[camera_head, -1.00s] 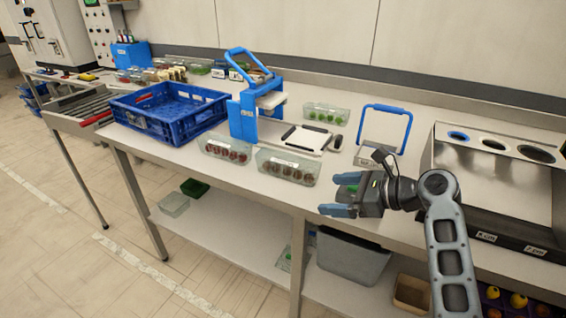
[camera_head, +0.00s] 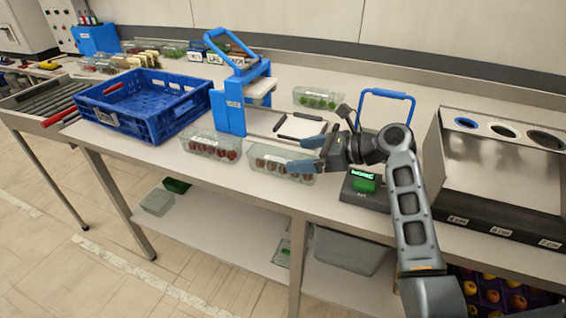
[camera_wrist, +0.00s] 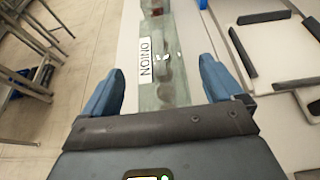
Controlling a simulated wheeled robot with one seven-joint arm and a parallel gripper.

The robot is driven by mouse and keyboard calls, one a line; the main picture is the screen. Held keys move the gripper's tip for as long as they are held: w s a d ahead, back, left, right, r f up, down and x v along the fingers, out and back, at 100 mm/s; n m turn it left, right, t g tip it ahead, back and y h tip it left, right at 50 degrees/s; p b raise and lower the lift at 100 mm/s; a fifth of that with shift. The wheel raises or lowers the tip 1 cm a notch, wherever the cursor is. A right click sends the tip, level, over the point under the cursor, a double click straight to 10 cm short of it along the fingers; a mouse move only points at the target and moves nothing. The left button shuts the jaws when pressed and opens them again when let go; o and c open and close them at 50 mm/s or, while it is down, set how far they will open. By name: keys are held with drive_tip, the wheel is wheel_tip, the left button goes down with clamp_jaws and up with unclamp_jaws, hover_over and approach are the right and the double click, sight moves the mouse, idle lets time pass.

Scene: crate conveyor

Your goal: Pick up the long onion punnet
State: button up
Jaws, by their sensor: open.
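A clear long punnet with dark red onions (camera_head: 268,158) lies on the steel table in the head view. In the wrist view, a clear punnet with an "ONION" label (camera_wrist: 178,88) lies lengthwise ahead, between the lines of my two fingers. My gripper (camera_head: 304,154) is open and empty, with its blue fingers at the right end of this punnet. In the wrist view my gripper (camera_wrist: 157,72) has one finger on each side of the punnet. The fingers partly hide its right end in the head view. I cannot tell whether they touch it.
A second clear punnet with red contents (camera_head: 212,146) is just left. A blue sealing frame (camera_head: 232,108) and blue crate (camera_head: 150,118) stand behind and left. A green-filled punnet (camera_head: 318,98) is farther back. A scale (camera_head: 366,200) and steel bin unit (camera_head: 500,180) are right.

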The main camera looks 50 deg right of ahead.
sight(297, 155)
drive_tip(key=shift+x, duration=1.5)
drive_tip(key=c, duration=1.1)
